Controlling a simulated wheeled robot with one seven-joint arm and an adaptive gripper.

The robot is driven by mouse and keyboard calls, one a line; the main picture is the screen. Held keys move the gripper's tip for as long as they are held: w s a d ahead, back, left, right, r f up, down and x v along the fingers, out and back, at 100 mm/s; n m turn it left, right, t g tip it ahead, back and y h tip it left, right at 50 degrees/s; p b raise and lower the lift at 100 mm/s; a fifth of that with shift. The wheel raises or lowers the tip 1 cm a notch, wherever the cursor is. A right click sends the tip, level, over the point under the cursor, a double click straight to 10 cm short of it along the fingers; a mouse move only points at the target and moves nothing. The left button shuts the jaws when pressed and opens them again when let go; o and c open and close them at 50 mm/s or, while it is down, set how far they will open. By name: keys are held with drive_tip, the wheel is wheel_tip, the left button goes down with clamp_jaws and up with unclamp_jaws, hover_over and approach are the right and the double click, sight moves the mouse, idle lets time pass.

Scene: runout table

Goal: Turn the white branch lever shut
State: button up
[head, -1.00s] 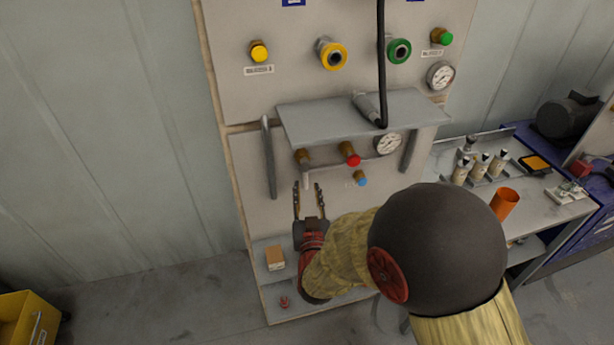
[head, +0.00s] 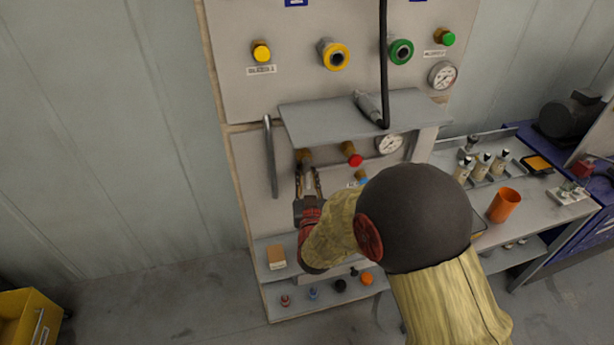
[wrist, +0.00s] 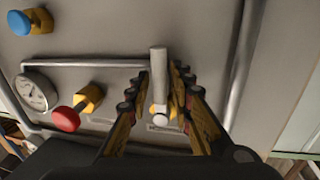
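The white branch lever (wrist: 158,72) stands between the fingers of my gripper (wrist: 162,80) in the wrist view. A finger is on each side of it, with narrow gaps, so the gripper looks open around it, not clamped. The lever's rounded white end (wrist: 159,113) lies deeper between the fingers. In the head view my gripper (head: 309,183) is at the panel, just below the brass valve body (head: 303,156). The lever is not clearly visible there, as the fingers cover that spot.
A red-knobbed valve (wrist: 68,117), a blue-knobbed valve (wrist: 24,22) and a gauge (wrist: 36,91) are nearby. A vertical grey bar (head: 270,158) stands left of my gripper. A grey shelf (head: 315,122) juts out above. A small box (head: 276,257) sits below.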

clamp_jaws()
idle(0.6)
